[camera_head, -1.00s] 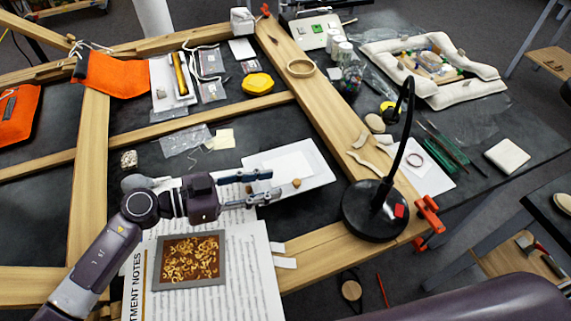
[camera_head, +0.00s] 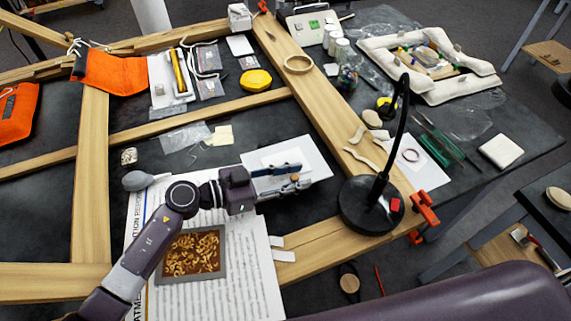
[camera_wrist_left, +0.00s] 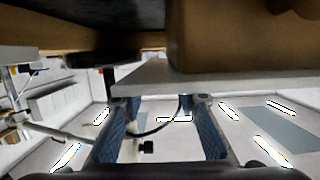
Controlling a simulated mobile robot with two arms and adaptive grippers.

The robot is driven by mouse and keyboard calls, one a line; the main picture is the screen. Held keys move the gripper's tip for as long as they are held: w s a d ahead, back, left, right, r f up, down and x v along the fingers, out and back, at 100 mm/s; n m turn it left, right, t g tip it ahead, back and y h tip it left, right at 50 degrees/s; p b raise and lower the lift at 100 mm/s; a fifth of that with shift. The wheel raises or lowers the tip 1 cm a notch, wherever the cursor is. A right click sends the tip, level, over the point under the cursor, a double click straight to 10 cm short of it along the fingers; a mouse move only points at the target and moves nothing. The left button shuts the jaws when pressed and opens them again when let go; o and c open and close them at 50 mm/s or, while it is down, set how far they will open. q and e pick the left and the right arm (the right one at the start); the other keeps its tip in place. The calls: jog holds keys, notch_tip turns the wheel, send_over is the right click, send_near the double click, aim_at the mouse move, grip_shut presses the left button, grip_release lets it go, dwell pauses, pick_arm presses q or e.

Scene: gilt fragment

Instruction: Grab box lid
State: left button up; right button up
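A flat white piece (camera_head: 318,165), which looks like the box lid, lies over the dark tabletop with a small wooden knob (camera_head: 294,178) near its front. My left gripper (camera_head: 304,176) is open, with its two blue fingers at the knob, one on the far side and one on the near side. Whether they touch it is not clear. In the left wrist view, the two fingers (camera_wrist_left: 165,108) stand apart below the edge of a pale plate (camera_wrist_left: 148,77), and a large brown wooden shape (camera_wrist_left: 240,40) fills the upper right. My right gripper is not in view.
A black lamp (camera_head: 370,210) stands to the right of the lid. Wooden beams (camera_head: 325,107) cross the table.

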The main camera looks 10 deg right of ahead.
pick_arm(q)
grip_shut()
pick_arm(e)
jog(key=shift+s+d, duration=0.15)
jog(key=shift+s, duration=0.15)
pick_arm(q)
jog(key=shift+r, duration=0.1)
